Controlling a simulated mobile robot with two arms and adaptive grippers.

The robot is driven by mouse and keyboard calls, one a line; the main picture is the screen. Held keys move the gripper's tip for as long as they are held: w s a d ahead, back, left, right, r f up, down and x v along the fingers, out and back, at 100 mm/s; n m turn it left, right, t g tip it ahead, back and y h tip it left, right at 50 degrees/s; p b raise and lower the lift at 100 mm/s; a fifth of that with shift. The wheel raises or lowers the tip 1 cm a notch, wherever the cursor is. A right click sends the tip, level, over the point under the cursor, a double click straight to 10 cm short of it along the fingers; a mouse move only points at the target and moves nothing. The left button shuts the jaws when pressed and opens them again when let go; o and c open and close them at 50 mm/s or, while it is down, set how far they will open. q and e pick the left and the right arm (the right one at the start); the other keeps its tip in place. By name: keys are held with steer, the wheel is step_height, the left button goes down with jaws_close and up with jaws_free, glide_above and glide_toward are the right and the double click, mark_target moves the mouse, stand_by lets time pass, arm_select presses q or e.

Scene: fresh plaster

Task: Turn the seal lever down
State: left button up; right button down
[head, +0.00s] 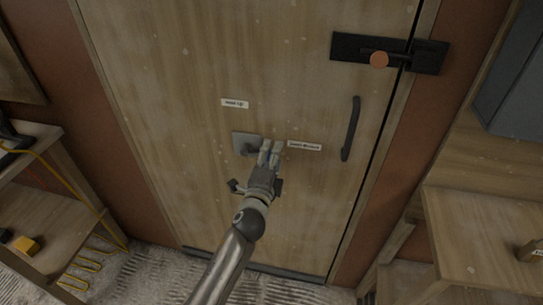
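The seal lever (251,148) is a dark handle on a grey square plate (240,140) on the wooden door (200,60). It seems to point right, toward my fingers, which hide its far end. My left gripper (270,149) is at the right edge of the plate, with its two pale fingers pointing at the door. The fingers lie close together with a narrow gap. I cannot tell whether the lever's end is between them or they touch it. My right gripper is not in view.
White labels sit above the plate (235,103) and right of it (304,146). Wooden shelves (50,215) stand left, a wooden bench (480,235) right.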

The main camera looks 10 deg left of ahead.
arm_select(q)
steer(key=shift+s+a, duration=0.1)
steer(key=s, duration=1.1)
steer(key=shift+s+a, duration=0.15)
steer(key=shift+s, duration=0.25)
steer(key=s+a+f+n+g, duration=0.1)
steer(key=s+f+n+g, duration=0.3)
steer(key=f, duration=1.3)
steer(key=s+a+f+n+g, duration=0.15)
steer(key=s+f+g, duration=0.35)
steer(key=f, duration=1.2)
steer(key=s+a+f+n+g, duration=0.3)
steer(key=s+f+n, duration=0.2)
steer(key=s+f, duration=0.85)
steer(key=s+a+f+n+g, duration=0.2)
steer(key=s+a+f, duration=0.1)
steer(key=s, duration=0.8)
steer(key=s+a+f+n+g, duration=0.3)
steer(key=s+f, duration=0.2)
steer(key=s, duration=0.5)
steer(key=shift+s+n+y, duration=0.3)
steer(key=shift+s+n, duration=0.05)
